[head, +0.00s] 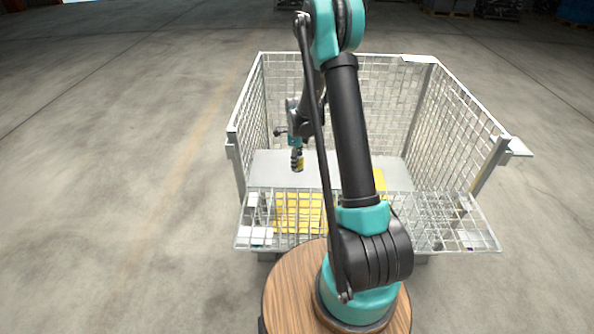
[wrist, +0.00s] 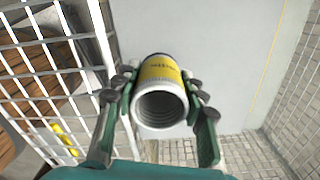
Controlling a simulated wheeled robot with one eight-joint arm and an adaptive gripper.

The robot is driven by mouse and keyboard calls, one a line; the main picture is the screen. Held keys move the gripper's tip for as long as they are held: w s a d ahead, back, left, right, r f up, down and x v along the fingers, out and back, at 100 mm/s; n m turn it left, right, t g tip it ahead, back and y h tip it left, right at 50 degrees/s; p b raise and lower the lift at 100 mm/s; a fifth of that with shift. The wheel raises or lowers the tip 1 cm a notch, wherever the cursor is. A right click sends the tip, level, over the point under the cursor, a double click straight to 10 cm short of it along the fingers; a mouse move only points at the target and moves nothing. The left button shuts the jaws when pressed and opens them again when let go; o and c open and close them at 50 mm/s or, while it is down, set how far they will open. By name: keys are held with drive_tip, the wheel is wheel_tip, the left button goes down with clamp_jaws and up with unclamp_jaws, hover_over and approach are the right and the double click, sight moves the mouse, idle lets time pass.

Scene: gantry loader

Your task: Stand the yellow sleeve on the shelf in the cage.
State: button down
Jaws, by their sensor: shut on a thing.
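My gripper (head: 297,158) is inside the mesh cage (head: 240,130), left of centre in the head view. It is shut on the yellow sleeve (wrist: 161,70), a hollow tube with a yellow band, dark lettering and a pale ribbed open end facing the wrist camera. The sleeve also shows small in the head view (head: 299,165), below the fingers. The grey shelf (head: 268,166) spans the cage and fills the middle of the wrist view (wrist: 210,35). The sleeve is over the shelf in both views; I cannot tell whether they touch.
The cage's front mesh (head: 262,238) is folded low, with yellow items (head: 297,212) behind it. Another yellow patch (head: 379,180) shows beside my arm. Mesh walls rise at the sides and back. The visible shelf top looks clear; my arm hides part of it.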

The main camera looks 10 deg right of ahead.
drive_tip(key=shift+f, duration=2.4)
drive_tip(key=c, duration=0.9)
unclamp_jaws()
drive_tip(key=shift+f, duration=0.1)
